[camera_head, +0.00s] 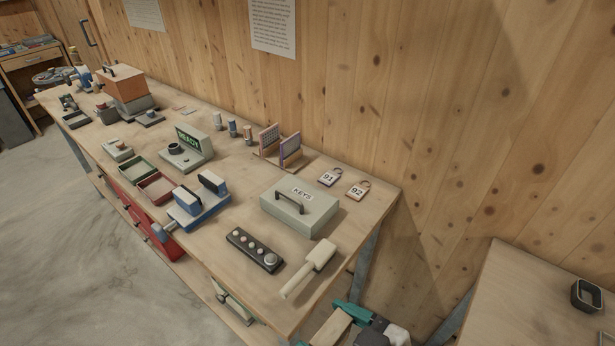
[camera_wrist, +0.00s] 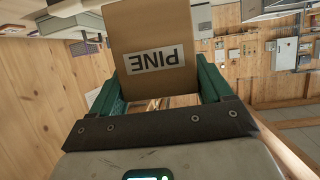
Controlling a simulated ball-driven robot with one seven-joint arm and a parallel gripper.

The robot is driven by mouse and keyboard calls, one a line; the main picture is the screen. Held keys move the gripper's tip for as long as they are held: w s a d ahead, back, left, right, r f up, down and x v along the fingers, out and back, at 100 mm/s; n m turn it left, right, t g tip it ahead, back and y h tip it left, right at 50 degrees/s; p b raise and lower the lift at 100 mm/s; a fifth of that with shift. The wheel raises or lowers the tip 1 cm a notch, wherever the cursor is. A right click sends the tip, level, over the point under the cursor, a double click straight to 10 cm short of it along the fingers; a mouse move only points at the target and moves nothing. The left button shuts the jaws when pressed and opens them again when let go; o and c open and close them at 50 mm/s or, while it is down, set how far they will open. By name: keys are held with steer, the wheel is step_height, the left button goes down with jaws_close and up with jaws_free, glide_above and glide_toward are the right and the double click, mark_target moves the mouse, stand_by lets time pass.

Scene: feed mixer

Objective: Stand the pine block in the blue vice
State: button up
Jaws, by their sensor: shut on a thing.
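The pine block (camera_wrist: 155,28) is tan with a white PINE label that reads upside down in the wrist view. My gripper (camera_wrist: 160,80) is shut on it, with one teal finger on each side of it. In the head view, the pale block (camera_head: 334,328) and my gripper (camera_head: 345,318) are at the bottom edge, beside the bench's near right end and partly cut off. The blue vice (camera_head: 187,215) stands on the bench to the left, well apart from my gripper. Its two dark-topped jaws have a gap between them, and I see nothing in it.
A second table (camera_head: 530,300) stands at the right. Grey floor (camera_head: 70,240) is open at the left.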

steer(key=w+d+f+m+t+h, duration=0.1)
steer(key=w+d+f+m+h, duration=0.1)
steer(key=d+f, duration=0.3)
steer(key=w+d+f+m+t+h+b, duration=0.1)
steer(key=d+f+m+h, duration=0.3)
steer(key=f, duration=0.6)
steer(key=w+d+f+m+t+h+b, duration=0.1)
steer(key=w+d+f+m+t+h, duration=0.1)
steer(key=d+f, duration=0.5)
steer(key=shift+w+f+m+t+h, duration=0.2)
steer(key=shift+w+m+t+h, duration=0.25)
steer(key=shift+m+h, duration=0.55)
